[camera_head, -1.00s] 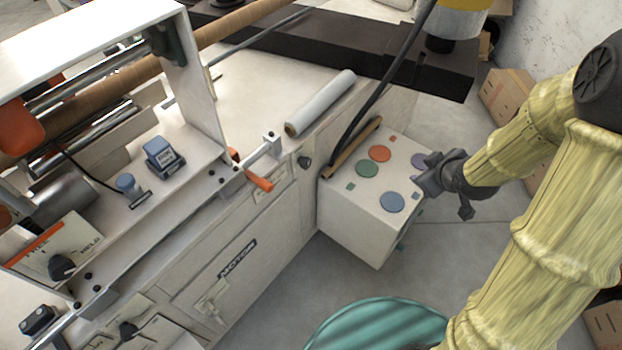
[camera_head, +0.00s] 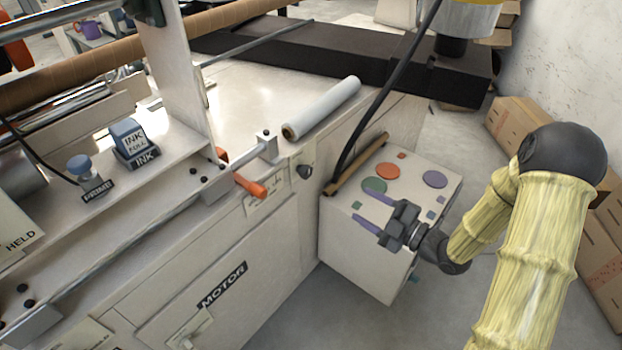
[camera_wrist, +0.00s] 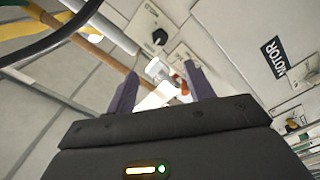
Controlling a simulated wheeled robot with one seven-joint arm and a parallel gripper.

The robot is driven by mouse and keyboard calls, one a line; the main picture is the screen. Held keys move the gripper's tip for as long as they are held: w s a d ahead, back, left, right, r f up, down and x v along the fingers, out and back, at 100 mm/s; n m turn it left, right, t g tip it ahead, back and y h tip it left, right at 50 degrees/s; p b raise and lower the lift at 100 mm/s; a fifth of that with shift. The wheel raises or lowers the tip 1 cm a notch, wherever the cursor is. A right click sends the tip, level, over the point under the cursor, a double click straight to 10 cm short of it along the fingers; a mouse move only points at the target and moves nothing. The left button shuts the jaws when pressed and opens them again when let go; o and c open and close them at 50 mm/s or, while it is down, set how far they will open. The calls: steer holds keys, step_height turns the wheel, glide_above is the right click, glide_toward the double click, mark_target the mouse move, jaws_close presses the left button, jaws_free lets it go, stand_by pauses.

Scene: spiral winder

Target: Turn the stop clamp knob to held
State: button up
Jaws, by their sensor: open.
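A pale plate (camera_head: 14,232) lettered HELD is cut off at the left edge of the head view. Its knob is out of frame there. Another dark knob (camera_head: 305,171) sits on the machine's front near the orange-handled lever (camera_head: 250,187). A black knob (camera_wrist: 160,36) on a pale plate shows in the wrist view; I cannot read its label. My gripper (camera_head: 364,208) is open and empty over the white box with coloured discs, its purple fingers pointing left toward the machine. The fingers also show in the wrist view (camera_wrist: 160,72), apart and touching nothing.
The white box (camera_head: 345,245) stands against the machine's right end. A white roll (camera_head: 325,105) lies on the machine top, and a black cable (camera_head: 385,90) slants down behind the box. A MOTOR panel (camera_head: 222,285) is at lower front. Cardboard boxes (camera_head: 520,125) stand right.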

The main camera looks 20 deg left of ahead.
mark_target(309, 174)
steer(key=shift+a, duration=0.1)
steer(key=b+x, duration=0.1)
steer(key=x, duration=1.6)
steer(key=shift+w+a, duration=0.15)
steer(key=shift+w, duration=0.05)
steer(key=c, duration=1)
